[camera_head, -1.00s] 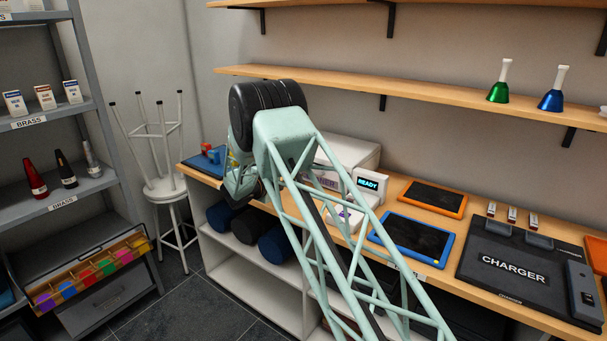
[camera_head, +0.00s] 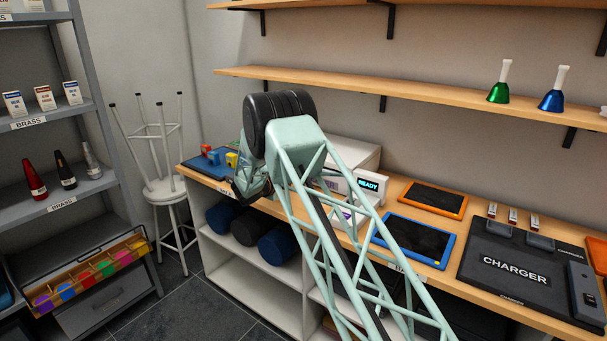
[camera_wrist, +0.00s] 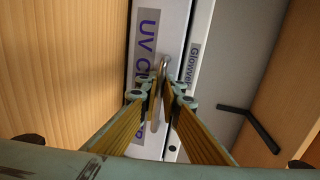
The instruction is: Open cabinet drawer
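The white UV cabinet (camera_head: 358,155) stands on the wooden counter, partly hidden behind my arm in the head view. In the wrist view its drawer front (camera_wrist: 176,20) carries a purple "UV C…" label, cut off by my fingers. A slim silver handle (camera_wrist: 163,66) runs along that front. My gripper (camera_wrist: 160,88) has its two fingertips close together at the handle, one on either side of it. Whether they press on it I cannot tell. In the head view the fingers are hidden by my wrist. No open gap shows at the drawer.
A display reading "READY" (camera_head: 369,184) sits at the cabinet's right. A blue tablet (camera_head: 413,240), an orange tablet (camera_head: 434,199) and a black charger (camera_head: 520,265) lie further right. A blue tray (camera_head: 200,166) with small blocks lies left. A shelf (camera_head: 340,92) hangs above.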

